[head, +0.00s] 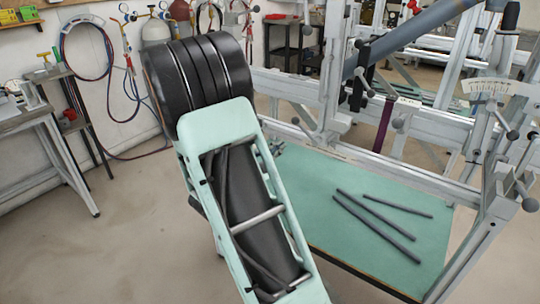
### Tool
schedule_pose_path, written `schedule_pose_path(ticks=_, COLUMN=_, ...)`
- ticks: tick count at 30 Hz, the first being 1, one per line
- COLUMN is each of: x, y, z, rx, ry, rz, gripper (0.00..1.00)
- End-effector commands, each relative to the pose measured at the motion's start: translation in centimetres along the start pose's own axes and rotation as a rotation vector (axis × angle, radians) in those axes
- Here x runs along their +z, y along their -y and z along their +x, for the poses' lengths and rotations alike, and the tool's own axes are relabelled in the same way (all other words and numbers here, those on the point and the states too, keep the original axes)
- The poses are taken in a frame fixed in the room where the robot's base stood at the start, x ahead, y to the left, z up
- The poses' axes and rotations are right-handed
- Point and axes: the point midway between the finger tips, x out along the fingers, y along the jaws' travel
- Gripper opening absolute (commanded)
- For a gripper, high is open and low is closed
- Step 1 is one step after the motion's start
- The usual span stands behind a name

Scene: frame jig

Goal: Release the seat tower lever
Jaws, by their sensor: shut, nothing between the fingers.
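The frame jig of grey metal rails (400,168) fills the right half of the head view. Several clamp levers with dark ball ends show on it. One lever (364,82) is beside the upright post (333,70) near a black clamp. Another lever (504,124) is on the right, below a curved angle scale (490,88). I cannot tell which lever belongs to the seat tower, or whether it is locked. My mint-green and black arm stands in front, left of the jig. My gripper cannot be made out; the arm may hide it.
A green board (400,255) under the jig carries three dark tubes (375,228). A blue-grey tube (420,32) slants across the jig top. A workbench (40,125) stands at left, with gas bottles (155,30) and hoses behind. The floor at lower left is clear.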

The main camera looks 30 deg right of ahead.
Motion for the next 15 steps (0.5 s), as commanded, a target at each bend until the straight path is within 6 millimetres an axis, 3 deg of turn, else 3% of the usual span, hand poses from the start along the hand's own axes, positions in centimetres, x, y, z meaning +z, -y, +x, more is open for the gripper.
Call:
schedule_pose_path(ticks=4, x=0.0, y=0.2, z=3.4, rx=-0.003, ry=0.004, rz=0.0, gripper=0.0)
schedule_pose_path(ticks=9, x=2.4, y=0.0, z=3.8, rx=-0.001, ry=0.001, rz=0.002, gripper=0.0)
schedule_pose_path(ticks=15, x=3.7, y=0.0, z=4.1, rx=0.0, ry=0.001, rz=0.001, gripper=0.0)
